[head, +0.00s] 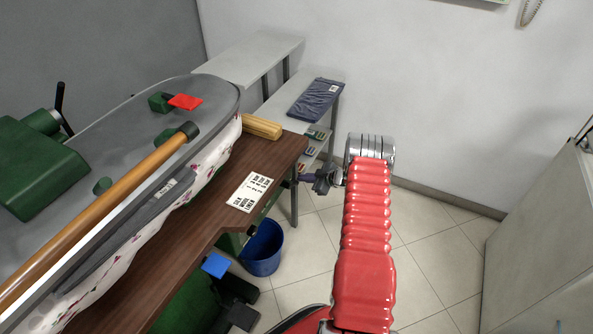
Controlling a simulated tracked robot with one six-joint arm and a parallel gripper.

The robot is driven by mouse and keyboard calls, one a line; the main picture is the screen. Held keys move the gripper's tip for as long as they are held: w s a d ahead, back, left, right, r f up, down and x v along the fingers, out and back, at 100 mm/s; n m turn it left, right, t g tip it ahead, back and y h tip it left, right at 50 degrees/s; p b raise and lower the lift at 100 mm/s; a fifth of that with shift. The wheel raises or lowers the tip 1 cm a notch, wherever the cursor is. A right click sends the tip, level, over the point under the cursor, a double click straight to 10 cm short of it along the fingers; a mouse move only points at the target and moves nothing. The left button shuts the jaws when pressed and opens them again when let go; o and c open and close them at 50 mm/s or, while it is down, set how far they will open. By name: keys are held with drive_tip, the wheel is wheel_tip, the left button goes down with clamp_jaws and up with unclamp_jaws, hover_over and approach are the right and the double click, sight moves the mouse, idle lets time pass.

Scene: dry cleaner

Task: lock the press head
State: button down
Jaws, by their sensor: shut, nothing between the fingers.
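The press head (90,150) fills the left of the head view, a long grey plate with a white, red-patterned cloth (215,150) under its edge. A wooden handle bar (100,215) runs along its near side. A red tab (185,102) on a green block (160,102) stands on its top near the far end. A blue pedal (216,264) shows low under the table. My gripper (314,180) is shut and empty, small in view, pointing left just beyond the table's right edge and apart from the press. I cannot tell whether the head's underside rests on anything.
The brown table (190,235) holds a printed card (251,191) and a yellow roll (262,127). A blue bucket (262,248) stands on the floor beneath. Folded dark cloth (316,98) lies on a grey shelf behind. A pale cabinet (540,230) stands right; tiled floor between is clear.

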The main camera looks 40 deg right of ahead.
drive_tip(key=shift+d+r, duration=0.1)
idle(0.3)
drive_tip(key=s+d+r, duration=0.5)
drive_tip(key=d+r, duration=0.2)
drive_tip(key=d, duration=0.2)
drive_tip(key=shift+d, duration=0.3)
drive_tip(key=shift+a, duration=0.1)
idle(0.4)
